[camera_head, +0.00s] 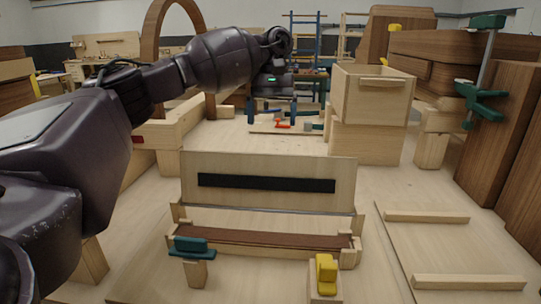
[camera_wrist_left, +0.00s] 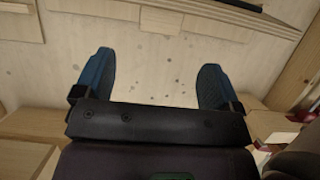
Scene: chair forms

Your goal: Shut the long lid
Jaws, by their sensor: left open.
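The long lid (camera_head: 268,197) is a pale wooden panel with a black strip along it. It stands open and upright at the back of a low wooden box (camera_head: 262,251) with a dark brown interior, in the lower middle of the head view. My left gripper (camera_head: 272,113) is beyond the lid, pointing down and apart from it. In the left wrist view the left gripper (camera_wrist_left: 153,82) is open, with two blue fingers wide apart and nothing between them. My right gripper is not in view.
A green clamp piece (camera_head: 193,247) and a yellow one (camera_head: 325,274) stand at the front of the box. A wooden drawer box (camera_head: 372,97) stands behind to the right. A panel with two strips (camera_head: 440,245) lies at right. A wooden arch (camera_head: 150,50) rises at back left.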

